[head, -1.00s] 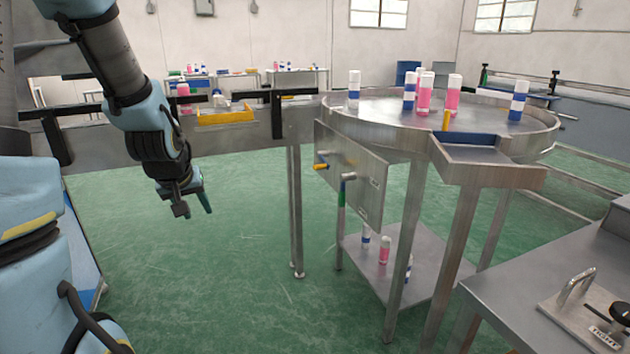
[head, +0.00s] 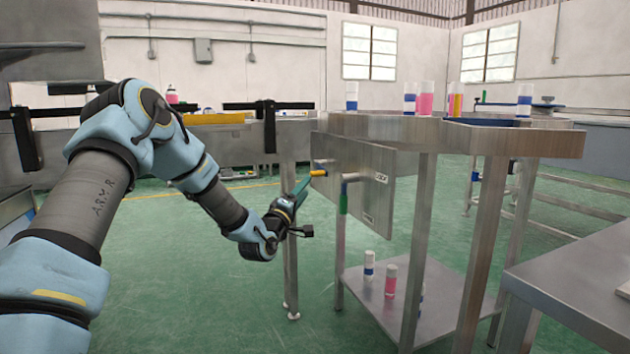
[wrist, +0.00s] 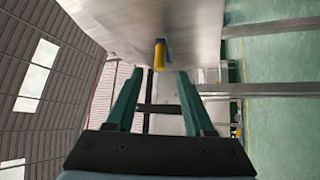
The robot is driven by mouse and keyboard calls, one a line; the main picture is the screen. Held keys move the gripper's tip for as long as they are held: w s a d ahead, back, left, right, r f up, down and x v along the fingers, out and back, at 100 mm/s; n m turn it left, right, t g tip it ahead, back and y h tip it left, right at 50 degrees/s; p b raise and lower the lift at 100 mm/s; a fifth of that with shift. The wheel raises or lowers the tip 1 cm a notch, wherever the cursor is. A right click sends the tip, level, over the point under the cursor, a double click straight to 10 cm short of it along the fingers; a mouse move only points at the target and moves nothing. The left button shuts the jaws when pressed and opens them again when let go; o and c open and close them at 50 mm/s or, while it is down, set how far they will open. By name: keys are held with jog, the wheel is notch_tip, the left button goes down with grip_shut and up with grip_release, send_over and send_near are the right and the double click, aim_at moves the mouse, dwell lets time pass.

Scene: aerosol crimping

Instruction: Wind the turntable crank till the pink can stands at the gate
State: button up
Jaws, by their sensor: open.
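The turntable (head: 375,127) is seen almost edge-on in the head view. A steel panel (head: 372,205) below carries a yellow handle (head: 319,173) and a bent rod with a green grip (head: 343,202); I cannot tell for certain which is the crank. My gripper (head: 302,186) is open, close to the yellow handle. In the wrist view the yellow handle (wrist: 160,56) lies just beyond and between my fingertips (wrist: 157,74), with no contact visible.
Blue-banded cans (head: 351,97) also stand on the turntable. A lower shelf (head: 440,318) holds a pink can (head: 390,280) and blue-banded ones. A steel table (head: 580,270) stands at the right. A table leg (head: 291,265) is close to my gripper.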

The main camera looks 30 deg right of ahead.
aim_at(315, 176)
jog(key=x, duration=0.9)
jog(key=shift+d, duration=0.1)
grip_shut()
jog(key=shift+r, duration=0.25)
dwell(0.9)
